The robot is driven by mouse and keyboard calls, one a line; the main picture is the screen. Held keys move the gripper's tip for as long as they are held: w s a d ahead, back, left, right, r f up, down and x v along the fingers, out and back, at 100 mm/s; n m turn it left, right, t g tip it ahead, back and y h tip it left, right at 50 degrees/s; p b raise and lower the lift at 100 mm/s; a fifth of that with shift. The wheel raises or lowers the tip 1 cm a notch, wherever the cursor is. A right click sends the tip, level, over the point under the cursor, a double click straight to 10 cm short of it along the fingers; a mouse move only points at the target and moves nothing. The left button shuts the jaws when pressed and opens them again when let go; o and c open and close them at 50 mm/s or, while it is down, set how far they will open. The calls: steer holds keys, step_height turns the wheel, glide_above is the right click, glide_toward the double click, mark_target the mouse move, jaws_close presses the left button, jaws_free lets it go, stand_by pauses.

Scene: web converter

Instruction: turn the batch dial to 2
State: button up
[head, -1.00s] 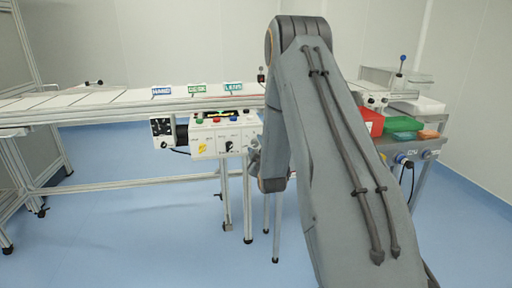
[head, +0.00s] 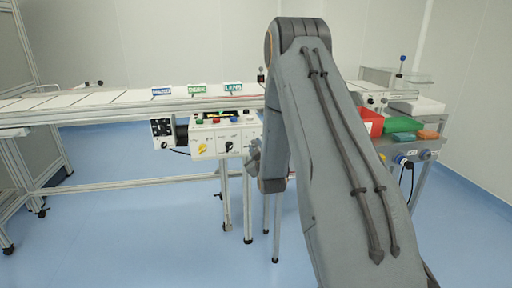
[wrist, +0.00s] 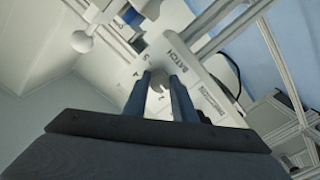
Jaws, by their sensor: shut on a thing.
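The batch dial (wrist: 156,82) is a small grey knob on a white panel (wrist: 205,88), beside the printed word BATCH, in the wrist view. My gripper (wrist: 158,88) has its two blue-grey fingers on either side of the dial and is shut on it. Small marks are printed around the dial, but its pointer is too unclear to read. In the head view my gripper (head: 254,158) is at the right end of the white control box (head: 206,146), partly hidden by my arm. The batch dial cannot be made out there.
The control box also carries a black knob, a yellow switch and coloured buttons. A black dial unit (head: 162,133) stands to its left, under the conveyor table (head: 120,103). Red (head: 370,122) and green (head: 403,124) bins stand on a cart at right. The blue floor in front is clear.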

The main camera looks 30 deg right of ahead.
steer(key=m, duration=0.6)
steer(key=shift+m+p, duration=0.3)
stand_by(0.4)
steer(key=o, duration=1)
steer(key=shift+o, duration=0.2)
steer(key=shift+s, duration=0.1)
steer(key=v, duration=0.7)
steer(key=shift+s, duration=0.35)
steer(key=shift+a, duration=0.15)
